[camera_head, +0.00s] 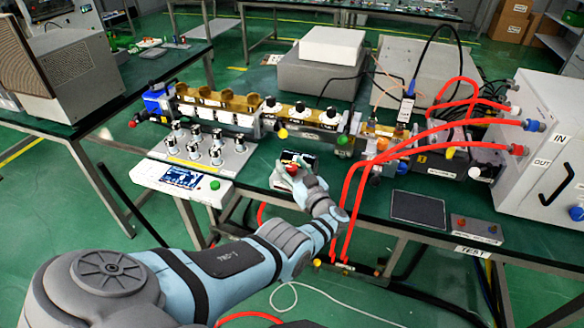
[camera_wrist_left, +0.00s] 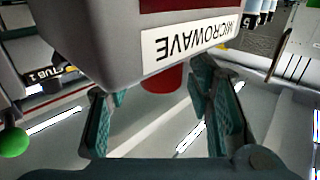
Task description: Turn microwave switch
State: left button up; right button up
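The microwave switch box, labelled MICROWAVE (camera_wrist_left: 190,40), fills the top of the left wrist view, with its lettering upside down. A red knob (camera_wrist_left: 163,80) shows below its edge, partly hidden by the box. My left gripper (camera_wrist_left: 158,112) is open, with one teal finger on each side of the knob in the picture; I cannot tell whether they touch it. My right gripper is not in view.
Red hoses (camera_head: 352,190) hang close on the right. A dark pad (camera_head: 418,208) lies farther right, before a white cabinet (camera_head: 545,140). Brass waveguide parts (camera_head: 240,103) run behind.

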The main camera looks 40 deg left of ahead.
pick_arm(q)
jog(key=v, duration=1.2)
